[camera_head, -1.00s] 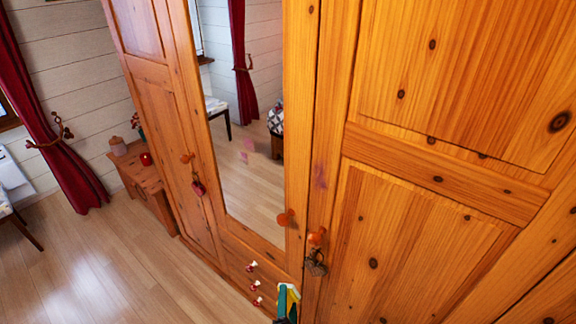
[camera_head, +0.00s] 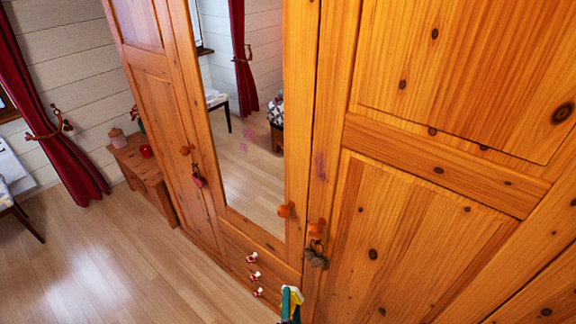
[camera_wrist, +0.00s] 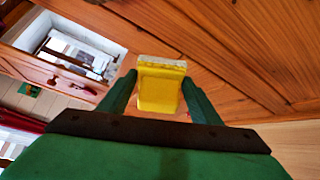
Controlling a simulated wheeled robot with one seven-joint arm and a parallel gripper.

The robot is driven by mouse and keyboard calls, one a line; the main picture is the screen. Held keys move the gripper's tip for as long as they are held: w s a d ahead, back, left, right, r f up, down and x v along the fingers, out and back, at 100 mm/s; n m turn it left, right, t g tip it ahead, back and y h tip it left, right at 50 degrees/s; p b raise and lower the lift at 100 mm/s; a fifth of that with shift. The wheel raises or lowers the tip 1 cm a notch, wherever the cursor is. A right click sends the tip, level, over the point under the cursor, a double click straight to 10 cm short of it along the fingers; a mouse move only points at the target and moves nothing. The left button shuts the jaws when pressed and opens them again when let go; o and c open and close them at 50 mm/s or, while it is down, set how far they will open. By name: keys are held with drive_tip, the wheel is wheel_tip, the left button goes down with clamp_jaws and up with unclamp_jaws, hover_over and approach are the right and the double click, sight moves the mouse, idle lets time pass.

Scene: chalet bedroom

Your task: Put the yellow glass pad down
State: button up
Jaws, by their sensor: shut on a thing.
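The yellow glass pad (camera_wrist: 161,88) is a small yellow block with a pale edge. In the wrist view it sits between the two green fingers of my gripper (camera_wrist: 158,92), which is shut on it. In the head view my gripper (camera_head: 290,306) shows only in part at the bottom edge, with a bit of the yellow pad (camera_head: 295,295) beside a green finger. The pad is held in the air close in front of the wooden wardrobe; what lies beneath it is hidden.
A small wooden cabinet (camera_head: 135,160) carries a red candle (camera_head: 146,151). A red curtain (camera_head: 50,120) hangs at left. The wooden floor (camera_head: 110,260) at lower left is clear.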

drive_tip(key=shift+s+d+f, duration=0.2)
drive_tip(key=shift+s+f, duration=0.45)
drive_tip(key=shift+s+a+f, duration=0.2)
drive_tip(key=shift+s+f, duration=0.15)
drive_tip(key=shift+f, duration=0.15)
drive_tip(key=shift+s+a+f, duration=0.2)
drive_tip(key=shift+a+f, duration=0.1)
drive_tip(key=shift+s+a, duration=0.15)
drive_tip(key=shift+a, duration=0.1)
drive_tip(key=shift+f, duration=0.1)
